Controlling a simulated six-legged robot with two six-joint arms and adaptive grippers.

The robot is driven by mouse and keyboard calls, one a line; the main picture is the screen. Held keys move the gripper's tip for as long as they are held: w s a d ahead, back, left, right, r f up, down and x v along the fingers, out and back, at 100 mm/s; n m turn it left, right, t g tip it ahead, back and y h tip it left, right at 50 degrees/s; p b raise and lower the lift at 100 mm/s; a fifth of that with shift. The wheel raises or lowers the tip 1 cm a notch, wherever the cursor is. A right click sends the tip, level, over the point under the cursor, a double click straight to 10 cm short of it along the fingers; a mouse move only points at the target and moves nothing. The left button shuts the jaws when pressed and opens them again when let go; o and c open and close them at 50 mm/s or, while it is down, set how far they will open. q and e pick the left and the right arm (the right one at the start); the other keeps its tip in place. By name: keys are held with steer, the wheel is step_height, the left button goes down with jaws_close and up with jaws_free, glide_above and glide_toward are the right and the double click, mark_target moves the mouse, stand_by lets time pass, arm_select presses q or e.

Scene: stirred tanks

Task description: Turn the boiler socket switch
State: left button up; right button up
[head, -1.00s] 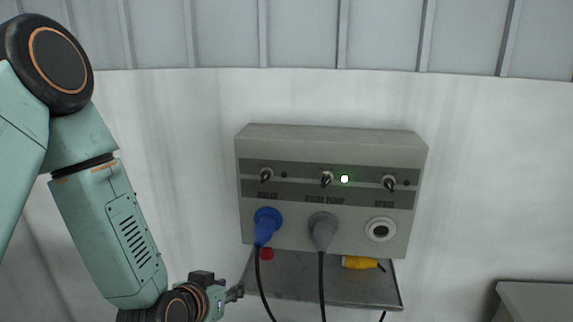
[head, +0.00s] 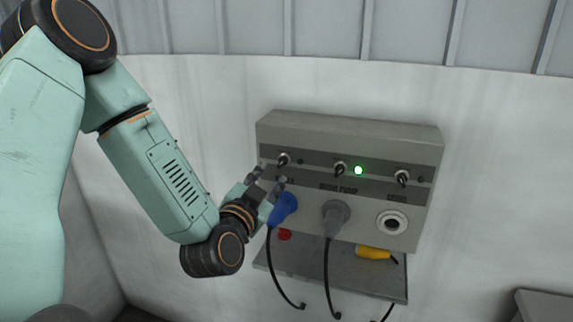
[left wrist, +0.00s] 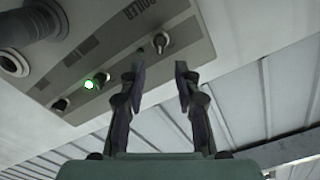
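The boiler switch (head: 284,159) is a small metal toggle at the left end of the grey socket panel (head: 345,128). It also shows in the left wrist view (left wrist: 161,42), near the "BOILER" label, with a small dark lamp beside it. My left gripper (head: 268,178) is just below and left of the switch in the head view. In the left wrist view its two fingers (left wrist: 159,72) are apart with nothing between them, and the switch lies just beyond the gap between the tips. They appear not to touch it. My right gripper is out of view.
A blue plug (head: 284,208) sits close below my gripper, its cable hanging. A grey plug (head: 335,217) is in the middle socket, under a lit green lamp (head: 358,170). The right socket (head: 392,223) is empty. A shelf (head: 340,283) holds a yellow item (head: 373,253).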

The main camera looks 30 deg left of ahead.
mark_target(283, 163)
arm_select(q)
steer(key=x, duration=0.6)
steer(key=shift+w+d+p, duration=0.15)
steer(key=shift+w+p, duration=0.15)
steer(key=shift+w, duration=0.4)
steer(key=shift+a+f, duration=0.1)
steer(key=shift+a, duration=0.5)
steer(key=shift+w+d, duration=0.1)
steer(key=shift+d, duration=0.35)
steer(key=shift+c, duration=1.4)
steer(key=shift+a, duration=0.25)
jaws_close()
steer(key=shift+d, duration=0.1)
